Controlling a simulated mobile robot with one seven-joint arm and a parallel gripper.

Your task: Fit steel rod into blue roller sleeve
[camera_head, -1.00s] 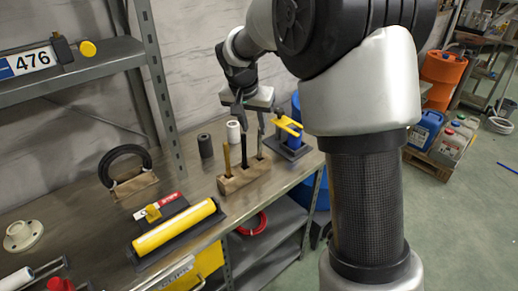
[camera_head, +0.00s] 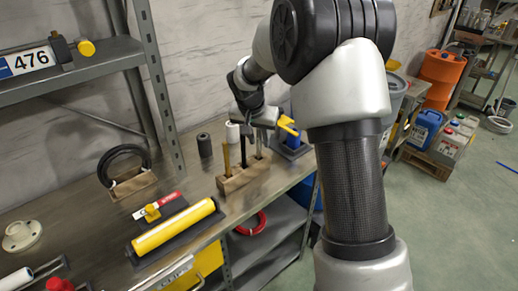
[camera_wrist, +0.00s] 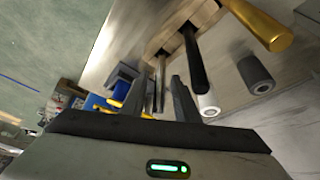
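The steel rod (camera_head: 259,148) stands upright in a wooden block (camera_head: 236,183), at the right end of a row with a black rod (camera_head: 243,152) and a brass rod (camera_head: 227,160). My gripper (camera_head: 257,128) is above the block's right end, pointing down. In the wrist view my gripper (camera_wrist: 161,98) has its fingers apart, with the steel rod (camera_wrist: 160,84) showing between them; contact is not visible.
A dark grey sleeve (camera_head: 204,146) and a white sleeve (camera_head: 233,133) stand behind the block. A yellow roller (camera_head: 174,226) lies front left on the bench. A shelf upright (camera_head: 160,90) rises left of my arm. The bench ends just right of the dark base.

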